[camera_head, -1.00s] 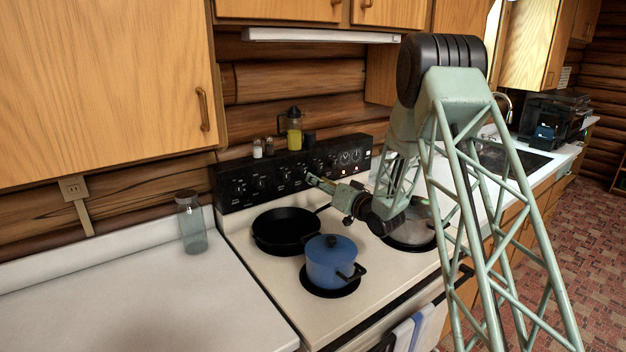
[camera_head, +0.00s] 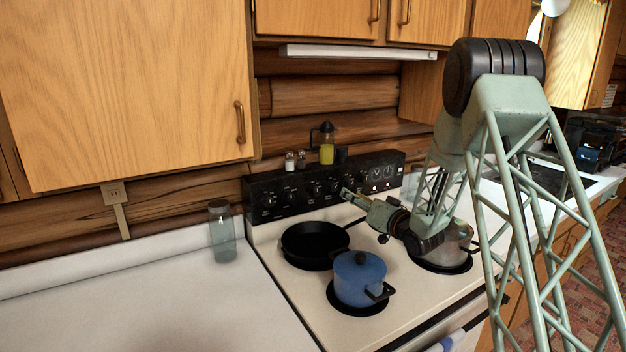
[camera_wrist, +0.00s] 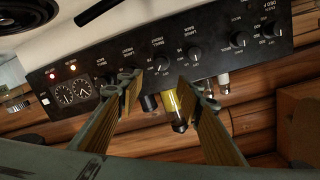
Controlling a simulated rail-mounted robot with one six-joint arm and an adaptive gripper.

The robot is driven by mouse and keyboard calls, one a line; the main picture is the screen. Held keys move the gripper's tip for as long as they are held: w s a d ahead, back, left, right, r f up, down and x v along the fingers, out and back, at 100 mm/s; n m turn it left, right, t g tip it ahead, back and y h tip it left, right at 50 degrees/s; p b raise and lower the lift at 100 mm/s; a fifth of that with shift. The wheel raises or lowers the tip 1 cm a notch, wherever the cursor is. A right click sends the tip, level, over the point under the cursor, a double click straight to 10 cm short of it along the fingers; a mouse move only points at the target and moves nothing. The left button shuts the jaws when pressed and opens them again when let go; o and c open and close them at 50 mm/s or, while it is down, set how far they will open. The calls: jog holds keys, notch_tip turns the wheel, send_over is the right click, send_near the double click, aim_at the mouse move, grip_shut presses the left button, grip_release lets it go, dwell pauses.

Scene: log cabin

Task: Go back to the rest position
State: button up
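My gripper (camera_head: 346,194) is in front of the stove's black control panel (camera_head: 290,194), above the back of the stovetop. In the wrist view my gripper (camera_wrist: 160,86) has its two fingers apart with a gap between them. Nothing is held between them. The control panel's knobs and dials (camera_wrist: 75,94) show beyond the fingertips. I cannot tell whether a fingertip touches a knob. My arm is bent, its elbow raised at the right of the head view.
The stovetop holds a black pan (camera_head: 312,245), a blue pot (camera_head: 359,278) and a greyish pot (camera_head: 455,252) partly behind my arm. A glass jar (camera_head: 222,232) stands on the left counter (camera_head: 150,295). Shakers and a yellow-filled bottle (camera_head: 326,148) sit on the panel. Cabinets (camera_head: 125,90) hang above.

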jog(key=s+d+r+g+h, duration=0.2)
jog(key=s+d+r+h, duration=0.15)
jog(key=s+r, duration=0.75)
jog(key=s+d+r+g+h, duration=0.35)
jog(key=s+r, duration=0.35)
jog(key=s, duration=0.8)
jog(key=s+a+f+g, duration=0.1)
jog(key=s+a+g, duration=0.1)
jog(key=s, duration=2.3)
jog(key=s+a+f+g, duration=0.1)
jog(key=s+a+g, duration=0.2)
jog(key=s, duration=2.2)
jog(key=shift+s+a+f+g, duration=0.15)
jog(key=shift+s+f+g, duration=0.15)
jog(key=shift+g, duration=0.35)
jog(key=shift+w, duration=0.1)
